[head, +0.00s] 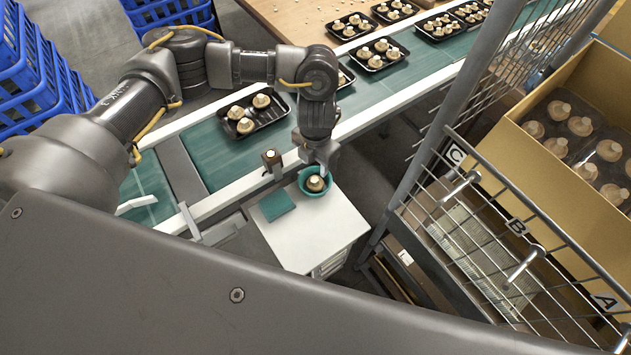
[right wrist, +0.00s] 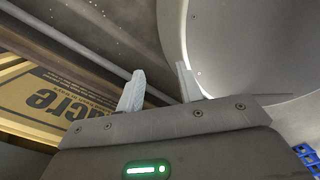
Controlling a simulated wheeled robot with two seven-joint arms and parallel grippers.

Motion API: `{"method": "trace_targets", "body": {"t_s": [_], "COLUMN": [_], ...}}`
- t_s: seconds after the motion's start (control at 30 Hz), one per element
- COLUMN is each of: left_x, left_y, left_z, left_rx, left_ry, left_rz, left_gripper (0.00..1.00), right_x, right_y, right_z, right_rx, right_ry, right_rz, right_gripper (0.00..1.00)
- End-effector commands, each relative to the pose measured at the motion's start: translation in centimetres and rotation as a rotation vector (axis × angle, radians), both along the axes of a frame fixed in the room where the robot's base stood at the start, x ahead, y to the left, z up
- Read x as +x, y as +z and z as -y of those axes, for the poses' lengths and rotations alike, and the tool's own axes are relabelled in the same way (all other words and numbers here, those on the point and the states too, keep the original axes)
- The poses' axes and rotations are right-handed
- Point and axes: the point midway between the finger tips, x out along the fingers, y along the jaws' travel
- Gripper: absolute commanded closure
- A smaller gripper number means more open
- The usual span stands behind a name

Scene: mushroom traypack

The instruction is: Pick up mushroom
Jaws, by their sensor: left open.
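A pale mushroom (head: 315,184) with a brownish cap sits in a small teal bowl (head: 302,185) on a white stand (head: 328,226). My left gripper (head: 319,167) is open and points down right over the bowl's back edge. Its fingertips partly cover the bowl, and I cannot tell whether they touch the mushroom. My right gripper (right wrist: 160,72) shows in the right wrist view with its fingers apart and nothing between them.
A black tray (head: 262,122) with several mushrooms lies on the green conveyor (head: 208,150) behind the stand. More filled trays are further along. A wire rack (head: 478,215) and a cardboard box (head: 530,165) of mushrooms stand right. Blue crates (head: 40,75) are stacked left.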

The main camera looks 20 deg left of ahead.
Motion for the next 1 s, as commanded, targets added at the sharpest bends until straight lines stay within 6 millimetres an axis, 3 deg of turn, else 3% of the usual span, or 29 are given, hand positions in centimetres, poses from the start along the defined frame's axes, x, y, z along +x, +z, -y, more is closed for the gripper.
{"method": "trace_targets", "body": {"t_s": [0.1,0.3,0.43,0.7,1.0], "left_x": [0.0,0.0,-0.3,-0.6,-0.5], "left_y": [-1.6,-2.1,-3.0,-6.8,-7.3], "left_z": [-0.1,-0.1,-0.2,-0.2,-0.3], "left_rx": [0.0,-0.001,-0.001,-0.001,0.0], "left_ry": [0.004,0.004,0.006,0.007,0.004], "left_rz": [-0.002,0.001,-0.003,-0.002,0.001], "left_gripper": [0.56,0.56,0.56,0.56,0.56], "right_x": [0.9,4.0,3.7,1.8,2.1], "right_y": [-0.1,0.0,0.2,0.0,0.0], "right_z": [0.1,0.1,0.2,0.5,0.5], "right_rx": [-0.001,0.002,0.0,-0.005,-0.004], "right_ry": [0.001,0.002,0.002,0.003,0.003], "right_rz": [0.011,0.055,0.051,0.026,0.028], "right_gripper": [0.64,0.64,0.64,0.64,0.64]}}
